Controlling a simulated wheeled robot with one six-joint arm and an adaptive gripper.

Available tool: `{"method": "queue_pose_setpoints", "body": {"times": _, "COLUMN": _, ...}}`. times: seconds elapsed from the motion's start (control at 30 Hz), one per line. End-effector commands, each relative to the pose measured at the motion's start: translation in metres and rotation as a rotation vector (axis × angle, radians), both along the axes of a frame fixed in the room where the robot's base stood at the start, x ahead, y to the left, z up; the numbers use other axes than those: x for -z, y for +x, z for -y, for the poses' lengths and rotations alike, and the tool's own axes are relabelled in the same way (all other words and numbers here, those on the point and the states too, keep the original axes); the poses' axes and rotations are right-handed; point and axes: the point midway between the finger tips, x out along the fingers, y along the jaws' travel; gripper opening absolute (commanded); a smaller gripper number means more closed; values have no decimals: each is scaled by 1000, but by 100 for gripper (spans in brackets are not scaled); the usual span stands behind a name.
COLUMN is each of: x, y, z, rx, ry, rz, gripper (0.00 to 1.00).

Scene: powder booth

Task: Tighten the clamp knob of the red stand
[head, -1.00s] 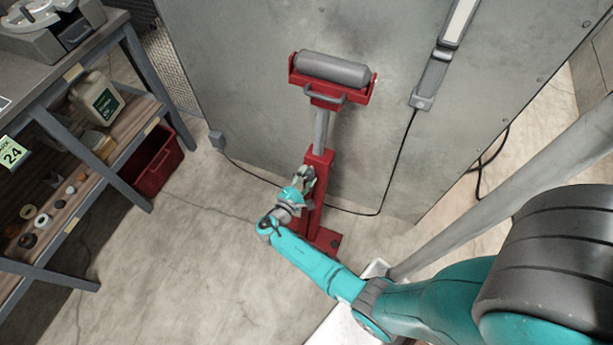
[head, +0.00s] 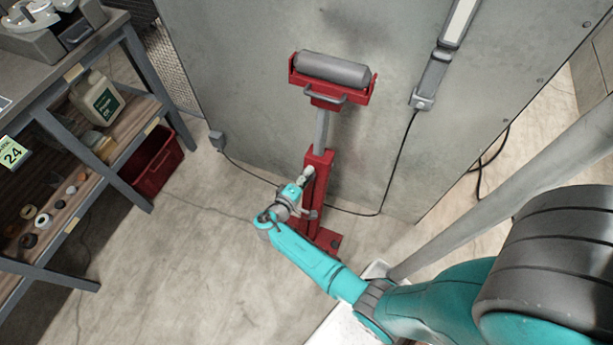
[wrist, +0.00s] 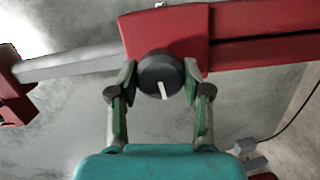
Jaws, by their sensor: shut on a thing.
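The red stand (head: 318,165) stands upright on the floor by the grey wall, with a grey roller (head: 333,69) on top of its grey post (head: 321,130). It also shows sideways in the wrist view (wrist: 260,55). The clamp knob (wrist: 160,75) is a dark round knob with a white mark, on the side of the red column. My gripper (wrist: 157,88) has one finger on each side of the knob and is shut on it. In the head view my gripper (head: 305,180) is at the column's upper left side, and the knob is hidden there.
A shelf unit (head: 62,188) with a jug (head: 97,97) and small parts stands at the left. A red bin (head: 152,165) sits beside it on the floor. A black cable (head: 393,165) hangs down the wall and runs behind the stand. The floor left of the stand is clear.

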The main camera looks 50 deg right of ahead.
Motion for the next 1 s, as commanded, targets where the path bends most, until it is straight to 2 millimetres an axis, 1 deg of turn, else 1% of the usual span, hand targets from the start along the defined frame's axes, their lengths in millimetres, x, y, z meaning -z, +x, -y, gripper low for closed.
{"method": "queue_pose_setpoints", "body": {"times": 0.2, "x": 1, "y": -1, "z": 0, "rx": 6, "ry": 14, "rz": 34, "gripper": 14}}
{"method": "queue_pose_setpoints", "body": {"times": 0.6, "x": 1, "y": -1, "z": 0, "rx": 6, "ry": 15, "rz": 37, "gripper": 14}}
{"method": "queue_pose_setpoints", "body": {"times": 0.63, "x": 1, "y": -1, "z": 0, "rx": 6, "ry": 15, "rz": 36, "gripper": 54}}
{"method": "queue_pose_setpoints", "body": {"times": 0.67, "x": 1, "y": -1, "z": 0, "rx": 6, "ry": 15, "rz": 36, "gripper": 61}}
{"method": "queue_pose_setpoints", "body": {"times": 0.7, "x": 1, "y": -1, "z": 0, "rx": 6, "ry": 14, "rz": 37, "gripper": 71}}
{"method": "queue_pose_setpoints", "body": {"times": 0.73, "x": 1, "y": -1, "z": 0, "rx": 6, "ry": 14, "rz": 37, "gripper": 74}}
{"method": "queue_pose_setpoints", "body": {"times": 1.0, "x": 0, "y": 0, "z": 0, "rx": 6, "ry": 14, "rz": 37, "gripper": 74}}
